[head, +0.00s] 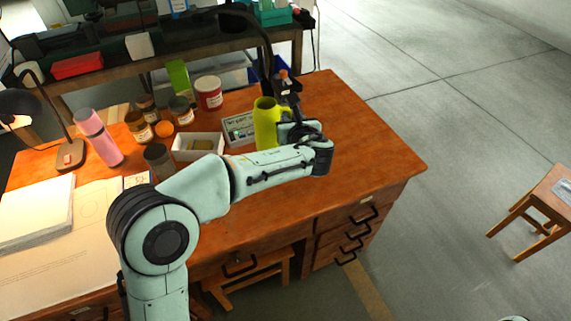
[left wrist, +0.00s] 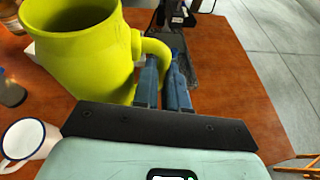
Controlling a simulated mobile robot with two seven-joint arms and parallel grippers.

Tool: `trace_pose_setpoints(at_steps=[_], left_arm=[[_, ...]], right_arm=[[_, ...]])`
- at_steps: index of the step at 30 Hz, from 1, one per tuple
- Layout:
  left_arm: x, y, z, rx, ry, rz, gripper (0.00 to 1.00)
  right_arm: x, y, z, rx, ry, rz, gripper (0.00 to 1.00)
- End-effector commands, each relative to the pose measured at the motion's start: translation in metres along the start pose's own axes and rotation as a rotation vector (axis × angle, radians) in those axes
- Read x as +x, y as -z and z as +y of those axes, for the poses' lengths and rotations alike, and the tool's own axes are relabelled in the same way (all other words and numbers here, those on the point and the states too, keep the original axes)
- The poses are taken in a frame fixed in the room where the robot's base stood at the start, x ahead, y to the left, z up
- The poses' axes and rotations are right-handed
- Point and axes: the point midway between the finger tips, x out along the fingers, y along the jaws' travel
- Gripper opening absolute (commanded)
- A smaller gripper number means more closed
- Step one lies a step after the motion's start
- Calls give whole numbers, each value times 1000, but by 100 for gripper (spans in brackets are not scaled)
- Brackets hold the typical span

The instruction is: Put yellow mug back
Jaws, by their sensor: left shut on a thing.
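The yellow-green mug (head: 265,122) stands out over the right half of the wooden desk in the head view, roughly upright. It also fills the upper left of the left wrist view (left wrist: 80,45). My left gripper (head: 283,128) is at the mug's right side. In the left wrist view its two blue-grey fingers (left wrist: 168,82) are shut on the mug's handle (left wrist: 155,50). The mug's base is partly hidden, so I cannot tell whether it touches the desk. My right gripper is not in view.
A white mug with a blue rim (left wrist: 28,140) stands close by. A white tray (head: 198,147), a box (head: 238,129), jars and a pink bottle (head: 98,138) occupy the desk's left and middle. The black lamp (head: 270,60) rises behind the mug. The desk's right end (head: 370,145) is clear.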

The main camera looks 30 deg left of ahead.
Motion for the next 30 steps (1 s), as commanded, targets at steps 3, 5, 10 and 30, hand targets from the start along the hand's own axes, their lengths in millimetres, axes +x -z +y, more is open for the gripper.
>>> trace_pose_setpoints(at_steps=[3,5,10,30], left_arm=[[14,33,0,5,-1,2,0],[20,46,-1,5,-1,1,0],[31,72,-1,2,-1,-1,0],[56,133,-3,-1,0,-2,0]], right_arm=[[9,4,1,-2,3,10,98],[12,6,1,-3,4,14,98],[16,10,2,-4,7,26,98],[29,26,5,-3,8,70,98]])
